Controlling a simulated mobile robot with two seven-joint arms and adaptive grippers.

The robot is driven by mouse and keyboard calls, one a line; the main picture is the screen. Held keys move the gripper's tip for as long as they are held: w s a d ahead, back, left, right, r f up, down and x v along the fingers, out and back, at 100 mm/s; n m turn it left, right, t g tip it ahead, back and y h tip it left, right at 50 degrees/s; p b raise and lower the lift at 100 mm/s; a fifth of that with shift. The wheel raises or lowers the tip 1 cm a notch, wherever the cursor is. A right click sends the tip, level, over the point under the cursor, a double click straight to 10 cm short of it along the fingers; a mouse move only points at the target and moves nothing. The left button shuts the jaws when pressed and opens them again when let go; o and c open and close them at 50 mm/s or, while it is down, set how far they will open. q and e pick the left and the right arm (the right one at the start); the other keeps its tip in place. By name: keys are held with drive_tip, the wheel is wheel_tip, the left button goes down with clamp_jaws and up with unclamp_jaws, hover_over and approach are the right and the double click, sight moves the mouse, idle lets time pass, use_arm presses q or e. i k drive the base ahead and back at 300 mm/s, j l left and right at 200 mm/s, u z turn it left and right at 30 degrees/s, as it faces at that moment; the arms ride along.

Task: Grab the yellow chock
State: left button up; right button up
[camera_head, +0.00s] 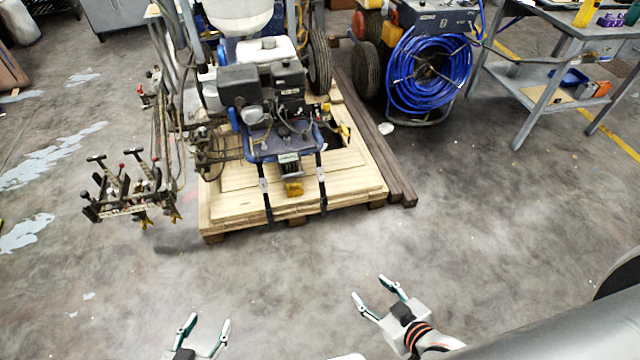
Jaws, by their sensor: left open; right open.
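A small yellow block, which looks like the yellow chock (294,188), sits at the front of the wooden pallet (225,208), below the blue frame of the line striper (262,90) and between two dark straps. My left gripper (208,320) is open and empty at the bottom of the view, over bare floor, nearer to me than the pallet and left of the chock. My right gripper (369,286) is open and empty over the floor, nearer to me and right of the chock. Both are well apart from it.
Dark beams (385,165) lie along the pallet's right side. A blue hose reel (430,75) stands behind them. A grey workbench (545,70) with a yellow item on top is at the upper right. A metal attachment (130,190) stands at left. The floor before the pallet is clear.

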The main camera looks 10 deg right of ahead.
sight(294, 189)
drive_tip(key=i+l, duration=0.2)
drive_tip(key=l, duration=0.15)
drive_tip(key=i+l, duration=0.2)
drive_tip(key=l, duration=0.2)
drive_tip(key=i+l+u, duration=0.1)
drive_tip(key=i+l, duration=0.15)
drive_tip(key=l, duration=0.15)
drive_tip(key=i+l, duration=0.2)
drive_tip(key=l, duration=0.15)
drive_tip(key=i+l, duration=0.2)
drive_tip(key=l, duration=0.2)
